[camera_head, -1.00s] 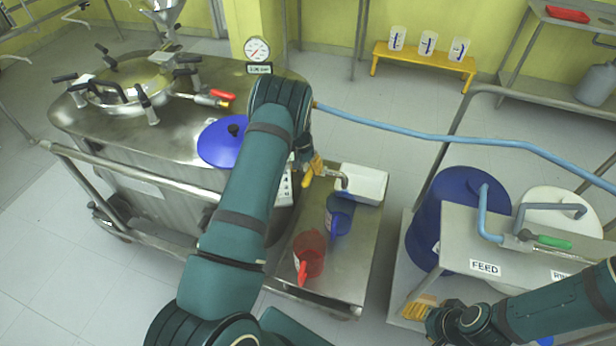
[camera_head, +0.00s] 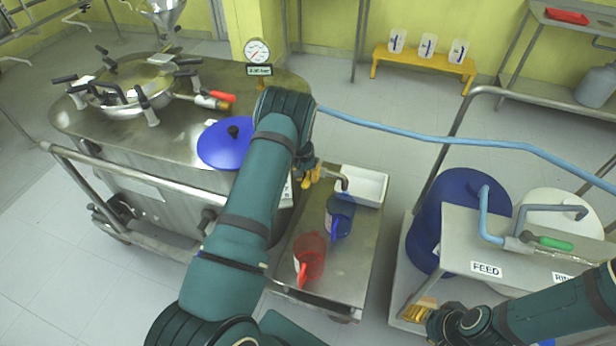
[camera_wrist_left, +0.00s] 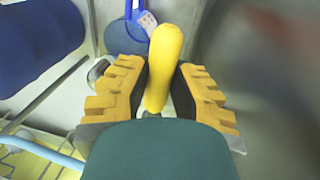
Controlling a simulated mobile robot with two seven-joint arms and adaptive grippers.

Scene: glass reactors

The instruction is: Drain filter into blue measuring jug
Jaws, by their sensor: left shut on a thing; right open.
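The blue measuring jug (camera_head: 340,217) stands on a steel shelf (camera_head: 350,268) beside the filter vessel (camera_head: 150,190). A curved metal outlet pipe (camera_head: 341,180) ends just above the jug. My left gripper (camera_head: 310,174) is beside this pipe at the vessel's side. In the left wrist view its fingers (camera_wrist_left: 158,95) are shut on a yellow valve handle (camera_wrist_left: 165,60), with the blue jug (camera_wrist_left: 125,36) beyond. Any liquid flow cannot be made out. My right gripper (camera_head: 420,309) is open, low beside the feed stand, and partly hidden by its arm.
A red jug (camera_head: 309,258) stands on the same shelf, in front of the blue one. A white tray (camera_head: 372,188) is behind them. A blue drum (camera_head: 425,235) and the feed stand (camera_head: 460,240) are to the right. A blue hose (camera_head: 430,137) crosses behind.

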